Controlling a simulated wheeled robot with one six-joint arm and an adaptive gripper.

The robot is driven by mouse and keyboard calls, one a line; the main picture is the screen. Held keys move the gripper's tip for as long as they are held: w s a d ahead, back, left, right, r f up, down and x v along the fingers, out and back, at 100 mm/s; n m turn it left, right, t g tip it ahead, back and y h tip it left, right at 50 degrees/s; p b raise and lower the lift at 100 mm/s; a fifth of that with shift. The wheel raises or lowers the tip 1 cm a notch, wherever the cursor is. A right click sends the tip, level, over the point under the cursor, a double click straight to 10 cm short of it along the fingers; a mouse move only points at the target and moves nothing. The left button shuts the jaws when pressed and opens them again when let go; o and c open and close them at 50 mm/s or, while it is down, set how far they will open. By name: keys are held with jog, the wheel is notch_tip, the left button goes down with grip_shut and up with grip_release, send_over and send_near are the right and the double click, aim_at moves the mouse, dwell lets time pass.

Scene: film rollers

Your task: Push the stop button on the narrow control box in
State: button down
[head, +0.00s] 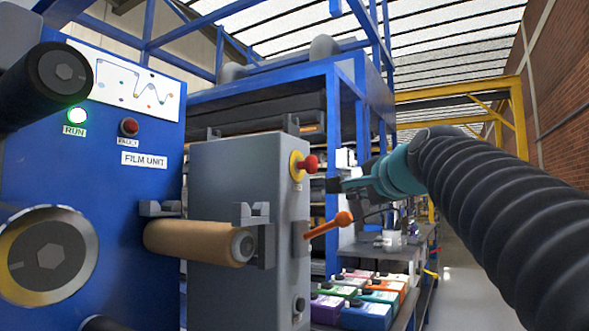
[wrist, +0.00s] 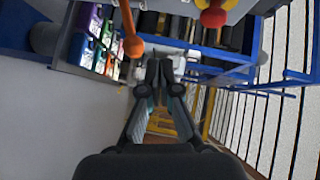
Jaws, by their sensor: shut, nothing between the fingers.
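The narrow grey control box (head: 240,180) stands in the middle of the head view. A red mushroom-shaped stop button (head: 310,163) on a yellow base sticks out from its right-hand face, near the top. The button also shows at the top edge of the wrist view (wrist: 213,18). My gripper (head: 332,185) is just right of the button and slightly lower in the head view. In the wrist view the gripper (wrist: 159,66) has its fingers together and holds nothing. It appears apart from the button, with a visible gap in the wrist view.
An orange-knobbed lever (head: 343,219) juts from the same face below the button; the knob shows left of my fingers in the wrist view (wrist: 133,46). A tan roller (head: 195,241) sits before the box. Coloured boxes (head: 365,315) stand low behind. The blue film unit's green RUN lamp (head: 77,116) glows.

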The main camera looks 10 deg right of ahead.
notch_tip(320, 180, up, 7)
jog(key=w+d+m+t, duration=0.1)
jog(key=m, duration=0.1)
jog(key=shift+w+d+t, duration=0.15)
jog(key=shift+d+t, duration=0.05)
jog(key=shift+t, duration=0.2)
jog(key=shift+f, duration=0.15)
jog(key=p, duration=0.3)
send_near(317, 166)
jog(key=w+d, duration=0.2)
jog(key=w, duration=0.2)
jog(key=shift+w+a, duration=0.5)
jog(key=shift+a, duration=0.2)
jog(key=shift+w+a, duration=0.55)
jog(key=shift+a, duration=0.15)
